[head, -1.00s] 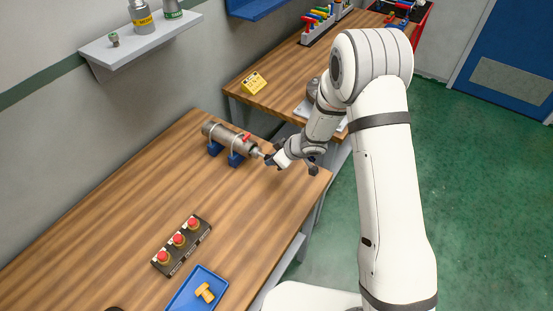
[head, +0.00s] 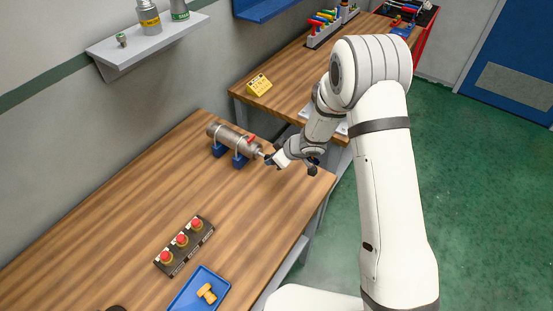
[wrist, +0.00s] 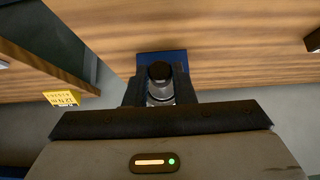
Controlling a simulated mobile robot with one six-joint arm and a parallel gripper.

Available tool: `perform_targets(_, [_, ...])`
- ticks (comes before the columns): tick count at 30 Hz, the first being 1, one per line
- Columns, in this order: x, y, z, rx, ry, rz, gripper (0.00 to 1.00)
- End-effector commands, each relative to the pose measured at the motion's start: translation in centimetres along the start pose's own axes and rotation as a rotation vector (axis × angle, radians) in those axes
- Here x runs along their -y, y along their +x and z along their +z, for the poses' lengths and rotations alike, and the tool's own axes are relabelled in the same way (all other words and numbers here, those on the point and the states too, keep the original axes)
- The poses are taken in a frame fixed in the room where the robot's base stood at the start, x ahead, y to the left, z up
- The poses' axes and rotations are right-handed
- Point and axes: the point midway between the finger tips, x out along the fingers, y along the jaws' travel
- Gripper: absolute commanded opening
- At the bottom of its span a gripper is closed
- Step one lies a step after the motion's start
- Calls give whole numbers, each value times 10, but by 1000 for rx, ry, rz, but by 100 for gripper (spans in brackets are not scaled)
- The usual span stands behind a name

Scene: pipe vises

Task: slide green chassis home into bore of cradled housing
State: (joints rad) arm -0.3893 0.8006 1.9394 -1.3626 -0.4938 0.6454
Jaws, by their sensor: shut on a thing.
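The housing (head: 230,138) is a grey metal cylinder lying on its side in blue cradle blocks (head: 239,160) near the bench's far end. A small red part (head: 251,139) sits on its upper right side. My gripper (head: 268,160) is at the housing's right end, with a short pale metal piece showing between them. In the wrist view my gripper (wrist: 160,98) is shut on a silvery round part with a dark end (wrist: 159,73), which I take to be the chassis. No green shows on it. A blue cradle block shows beyond it. The bore and the chassis's depth are hidden.
A box with several red buttons (head: 184,245) and a blue tray (head: 200,292) holding an orange piece are on the near bench. A yellow sign (head: 259,86) stands on the other bench. A wall shelf (head: 148,48) holds bottles. The middle of the near bench is clear.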

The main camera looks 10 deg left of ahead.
Motion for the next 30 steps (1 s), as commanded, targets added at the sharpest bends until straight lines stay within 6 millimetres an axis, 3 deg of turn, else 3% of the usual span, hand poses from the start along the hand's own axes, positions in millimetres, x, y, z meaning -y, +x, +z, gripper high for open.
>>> perform_targets(16, [0,14,-17,-1,-1,-1,1])
perform_targets(17, [0,13,-17,-1,-1,-1,25])
perform_targets(25, [0,13,-16,-1,0,0,47])
perform_targets(30, [0,13,-16,0,0,0,48])
